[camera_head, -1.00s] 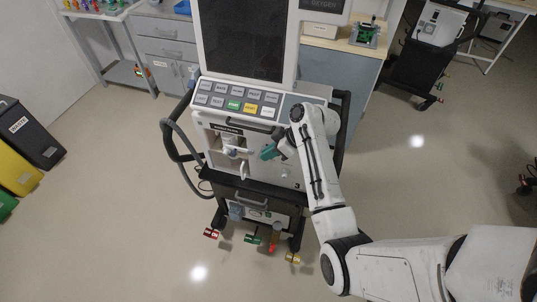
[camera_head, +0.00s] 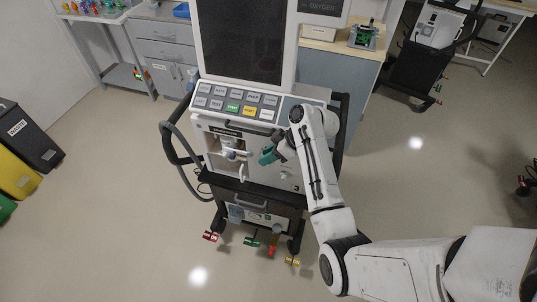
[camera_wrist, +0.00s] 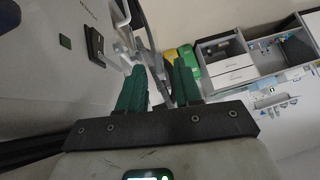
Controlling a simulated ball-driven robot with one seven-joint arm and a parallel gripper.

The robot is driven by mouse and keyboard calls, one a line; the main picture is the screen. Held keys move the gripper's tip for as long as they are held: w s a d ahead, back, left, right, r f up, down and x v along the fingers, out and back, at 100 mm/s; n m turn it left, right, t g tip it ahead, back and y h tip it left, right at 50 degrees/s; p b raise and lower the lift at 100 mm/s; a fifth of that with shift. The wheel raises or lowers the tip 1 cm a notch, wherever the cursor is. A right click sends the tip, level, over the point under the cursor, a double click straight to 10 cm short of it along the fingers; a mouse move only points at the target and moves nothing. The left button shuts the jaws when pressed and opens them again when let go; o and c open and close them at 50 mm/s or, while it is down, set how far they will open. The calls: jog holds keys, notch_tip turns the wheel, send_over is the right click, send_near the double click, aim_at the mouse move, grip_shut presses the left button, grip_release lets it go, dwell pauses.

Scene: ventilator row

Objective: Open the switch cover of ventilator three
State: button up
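The ventilator (camera_head: 285,178) stands upright in the middle of the head view, with a small "3" low on its front at right. My gripper (camera_head: 268,156) is in front of its face, below the button panel, with green fingers pointing left. In the wrist view the two green fingers of my gripper (camera_wrist: 162,85) are apart with nothing between them. The ventilator's pale face (camera_wrist: 50,85) is at left there. A black rectangular fitting (camera_wrist: 95,43) on it may be the switch cover; I cannot tell whether it is raised. My arm hides part of the ventilator's right side in the head view.
The button panel (camera_head: 237,102) and dark screen (camera_head: 240,40) are above my gripper. A grey hose (camera_head: 178,160) loops at the ventilator's left. Coloured pedals (camera_head: 252,240) are at its base. Bins (camera_head: 28,140) stand far left.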

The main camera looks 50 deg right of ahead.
jog(key=b+v, duration=0.1)
jog(key=v, duration=0.9)
jog(key=shift+s+r+b, duration=0.25)
jog(key=shift+r+b, duration=0.05)
jog(key=shift+d, duration=0.1)
jog(key=s+a+f+m+g+h+b, duration=0.2)
jog(key=s+a+f, duration=0.4)
jog(key=s+a, duration=0.3)
jog(key=s+a+f+m+g+h+b, duration=0.1)
jog(key=s+a+f+m+g+h, duration=0.1)
jog(key=s+a+f+g, duration=0.2)
jog(key=s+a+f, duration=0.3)
jog(key=s+a, duration=0.2)
jog(key=shift+s+a+f+m+h+b, duration=0.2)
jog(key=shift+s+m+h+b, duration=0.1)
jog(key=shift+s+h+b, duration=0.1)
dwell(1.8)
